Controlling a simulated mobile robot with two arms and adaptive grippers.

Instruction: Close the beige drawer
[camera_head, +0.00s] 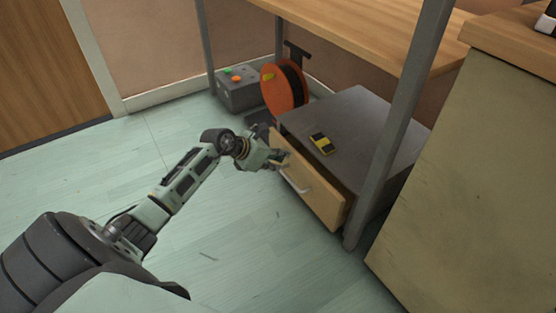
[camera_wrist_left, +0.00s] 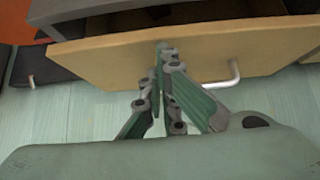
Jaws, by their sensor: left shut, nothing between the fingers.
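The beige drawer (camera_head: 318,192) is in the low grey cabinet (camera_head: 350,125) under the wooden table. Its front has a pale bar handle (camera_head: 295,182). In the left wrist view the drawer front (camera_wrist_left: 110,60) stands a little out from the cabinet, with a dark gap behind its top edge, and the handle (camera_wrist_left: 222,80) is right of my fingers. My left gripper (camera_head: 284,157) is shut and empty, its tips at the drawer front; in the left wrist view (camera_wrist_left: 163,50) they overlap the upper front, and touching looks likely but is not certain. My right gripper is not in view.
A yellow and black device (camera_head: 322,143) lies on the cabinet. An orange reel (camera_head: 284,86) and a grey box with buttons (camera_head: 238,88) stand behind. A grey table leg (camera_head: 400,125) rises by the drawer's right end. Floor at left is clear.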

